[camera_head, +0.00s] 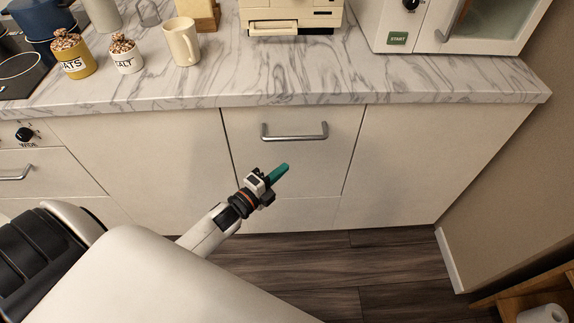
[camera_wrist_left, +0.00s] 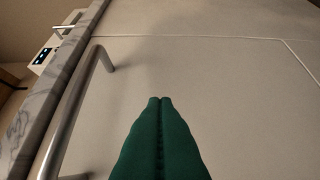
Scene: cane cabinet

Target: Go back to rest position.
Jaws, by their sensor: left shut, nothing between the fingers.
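My left gripper (camera_head: 281,172) has green fingers and is in front of the cream cabinet front, below the metal handle (camera_head: 295,136) of the middle panel (camera_head: 290,180). In the left wrist view its two green fingers (camera_wrist_left: 160,100) are pressed together with nothing between them. The handle (camera_wrist_left: 88,95) is to the left of the fingers there, and the fingers look apart from it. The panel is closed, flush with the panels beside it. My right gripper is not in either view.
The marble counter (camera_head: 330,85) runs above the cabinet. On it are a mug (camera_head: 182,43), an oats jar (camera_head: 73,57), a salt jar (camera_head: 125,57), a cream appliance (camera_head: 290,15) and a microwave (camera_head: 450,30). A wooden shelf (camera_head: 535,290) stands at the lower right. The dark floor (camera_head: 340,270) between is clear.

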